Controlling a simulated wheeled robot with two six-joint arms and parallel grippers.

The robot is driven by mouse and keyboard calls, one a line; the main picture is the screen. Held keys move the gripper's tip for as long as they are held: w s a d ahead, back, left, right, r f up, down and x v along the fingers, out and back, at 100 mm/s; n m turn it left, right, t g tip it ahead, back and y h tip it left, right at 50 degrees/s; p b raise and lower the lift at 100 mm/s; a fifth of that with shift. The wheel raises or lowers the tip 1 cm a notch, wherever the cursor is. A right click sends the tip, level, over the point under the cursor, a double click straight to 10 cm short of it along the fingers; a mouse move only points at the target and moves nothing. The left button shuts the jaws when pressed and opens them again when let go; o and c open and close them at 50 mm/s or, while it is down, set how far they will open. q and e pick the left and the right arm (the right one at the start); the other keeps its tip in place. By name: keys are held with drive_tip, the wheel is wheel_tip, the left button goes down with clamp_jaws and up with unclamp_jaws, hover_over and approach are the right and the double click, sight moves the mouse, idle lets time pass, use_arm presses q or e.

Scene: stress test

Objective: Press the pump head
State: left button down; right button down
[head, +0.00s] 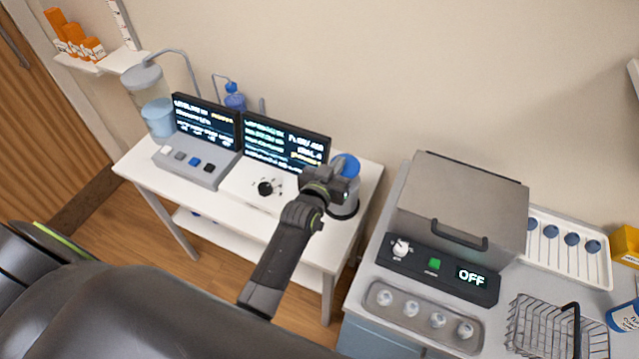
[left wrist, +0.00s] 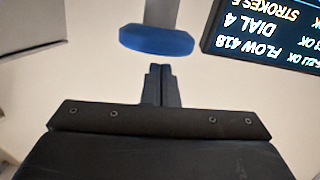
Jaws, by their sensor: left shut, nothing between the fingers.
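In the left wrist view the blue pump head (left wrist: 156,41) sits just beyond the shut, empty fingertips (left wrist: 160,68). A small gap shows between them. My right gripper is not in view.
Two dark screens (head: 287,142) stand left of the pump; the left wrist view shows one (left wrist: 265,38) with upside-down text. A grey button console (head: 195,165) and a black dial (head: 265,188) are on the white table (head: 362,190). A grey lidded machine (head: 460,205) stands right.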

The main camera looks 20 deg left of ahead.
use_arm(q)
drive_tip(key=s+r+b, duration=0.1)
drive_tip(key=s, duration=0.9)
drive_tip(key=shift+a+r, duration=0.25)
drive_tip(key=shift+r, duration=0.15)
